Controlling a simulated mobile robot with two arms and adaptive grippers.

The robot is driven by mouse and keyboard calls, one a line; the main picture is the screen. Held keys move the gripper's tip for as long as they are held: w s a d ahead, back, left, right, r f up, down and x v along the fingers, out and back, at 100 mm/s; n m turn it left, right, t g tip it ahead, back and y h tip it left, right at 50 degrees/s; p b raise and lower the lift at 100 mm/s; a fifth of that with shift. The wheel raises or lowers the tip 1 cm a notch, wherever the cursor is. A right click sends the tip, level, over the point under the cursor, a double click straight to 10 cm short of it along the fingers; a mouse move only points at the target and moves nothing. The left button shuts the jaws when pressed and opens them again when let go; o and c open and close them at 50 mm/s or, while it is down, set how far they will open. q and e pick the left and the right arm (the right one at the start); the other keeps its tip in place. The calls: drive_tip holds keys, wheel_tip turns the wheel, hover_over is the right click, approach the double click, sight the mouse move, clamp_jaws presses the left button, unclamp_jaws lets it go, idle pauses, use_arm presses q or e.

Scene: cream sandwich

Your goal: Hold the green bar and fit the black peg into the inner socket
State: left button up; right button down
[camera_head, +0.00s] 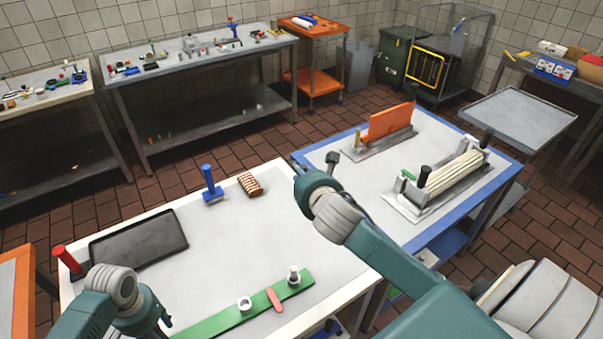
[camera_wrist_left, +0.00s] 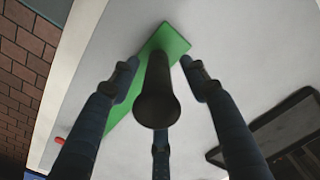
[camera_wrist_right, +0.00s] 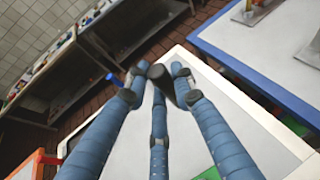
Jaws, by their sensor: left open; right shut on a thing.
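The green bar (camera_head: 220,318) lies on the white table, its near left end hidden behind my left arm. It carries a white ring socket (camera_head: 244,303), a red strip (camera_head: 274,298) and a second white socket (camera_head: 293,281) with a grey top near its right end. In the left wrist view a black upright handle (camera_wrist_left: 157,95) stands over the green bar (camera_wrist_left: 172,42). My left gripper (camera_wrist_left: 158,75) is open around it. My right gripper (camera_head: 322,172) is raised above the table's right side. In the right wrist view its fingers are shut on the black peg (camera_wrist_right: 162,77).
A blue-edged table (camera_head: 350,195) with a roller press (camera_head: 450,178) adjoins at right. The table's middle is clear.

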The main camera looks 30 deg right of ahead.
use_arm(q)
drive_tip(key=shift+f+b, duration=0.85)
drive_tip(key=shift+f, duration=0.35)
clamp_jaws()
unclamp_jaws()
clamp_jaws()
idle(1.3)
